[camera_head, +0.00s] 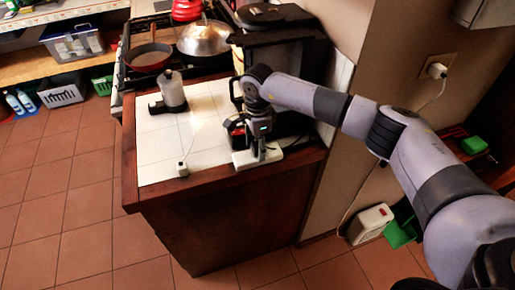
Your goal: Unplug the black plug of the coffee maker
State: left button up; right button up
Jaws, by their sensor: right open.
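My right arm reaches in from the right, and its gripper (259,151) points down over a white power strip (240,162) at the front edge of the tiled counter. The gripper is open, with its fingers close to the strip. I cannot make out a black plug; the gripper covers that part of the strip. A large black appliance (280,58), perhaps the coffee maker, stands behind the gripper against the wall, partly hidden by my arm. My left gripper is not in view.
A small white plug (183,168) with a thin cord lies near the counter's front left. A black-and-red item (236,126) sits beside the gripper. A wall outlet (437,69) holds a white plug. The counter's left tiles are mostly clear.

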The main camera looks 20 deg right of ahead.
dwell(0.8)
jog(key=shift+c, duration=0.2)
grip_shut()
dwell(0.4)
jog(key=shift+r, duration=0.1)
jog(key=shift+r+p, duration=1.05)
jog(key=shift+r, duration=1.85)
